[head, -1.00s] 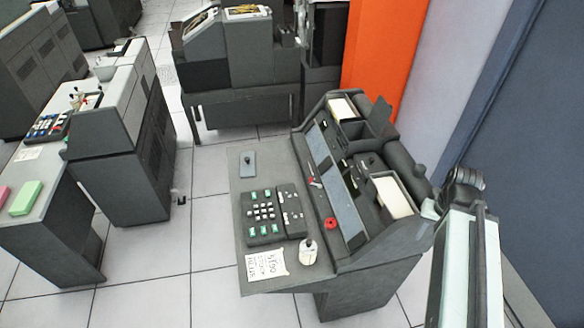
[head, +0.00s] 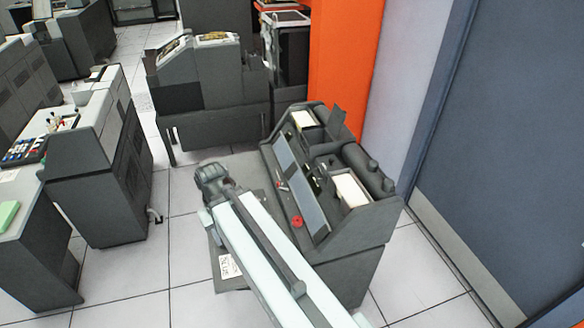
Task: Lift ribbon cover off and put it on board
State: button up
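The grey keypunch machine (head: 365,225) stands right of centre in the head view, with slanted blue-grey panels (head: 290,165) and a red round part (head: 297,221). A dark flap (head: 338,119) stands up at its back. I cannot tell which part is the ribbon cover. The desk board (head: 232,282) in front of the machine is mostly hidden by my arm; its keyboard is covered. My arm reaches up from the bottom, and its far joint is over the board's far left part. No gripper fingers show.
White card stacks lie in the machine's rear tray (head: 303,118) and front tray (head: 351,190). A paper note (head: 229,267) lies on the board. Another machine (head: 95,165) stands left, one (head: 215,90) behind. An orange panel (head: 345,60) and blue wall stand right. Tiled floor (head: 180,250) is free left.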

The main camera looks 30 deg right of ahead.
aim_at(325, 164)
jog(key=u, duration=0.15)
jog(key=i, duration=1)
jog(key=z, duration=0.05)
